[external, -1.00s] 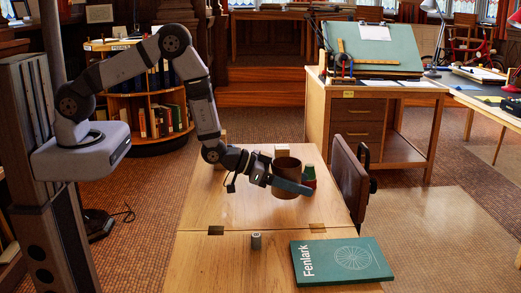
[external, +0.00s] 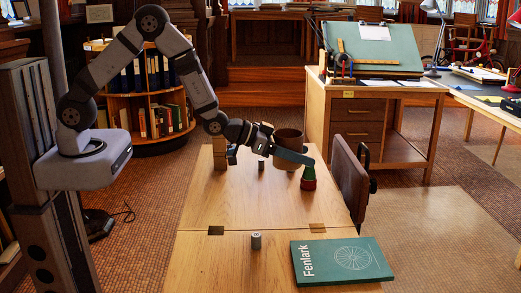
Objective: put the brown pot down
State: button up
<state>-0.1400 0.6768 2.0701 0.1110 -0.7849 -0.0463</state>
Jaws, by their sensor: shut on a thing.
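The brown pot (external: 288,139) is a dark brown cup-like vessel in the external view. My gripper (external: 292,154) is shut on it, with a blue-grey finger across its near side. The pot is upright and appears held above the far part of the wooden table (external: 240,205). The far finger is hidden behind the pot.
A green and red object (external: 308,177) stands just right of and below the pot. Wooden blocks (external: 220,153) stand at the far left, and a small grey cylinder (external: 261,164) is near the pot. Another grey cylinder (external: 256,241) and a green Fenlark book (external: 341,261) are nearer. The table's middle is clear.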

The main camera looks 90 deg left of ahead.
jog(key=a+r+n+y+b, duration=0.1)
jog(key=a+r+b, duration=0.1)
jog(key=a+b, duration=0.15)
jog(key=n+y+b, duration=0.1)
jog(key=n+y, duration=0.2)
jog(key=y, duration=0.1)
send_over(266, 181)
notch_tip(266, 181, down, 2)
jog(key=shift+g+h, duration=0.4)
jog(key=shift+w+a+f+b, duration=0.1)
jog(key=shift+f+b, duration=0.15)
jog(key=shift+f, duration=2.3)
jog(key=shift+w+a+f+b, duration=0.1)
jog(key=shift+f+b, duration=0.1)
jog(key=shift+f, duration=2.3)
jog(key=shift+f, duration=0.15)
jog(key=o, duration=1.3)
jog(key=shift+s, duration=0.1)
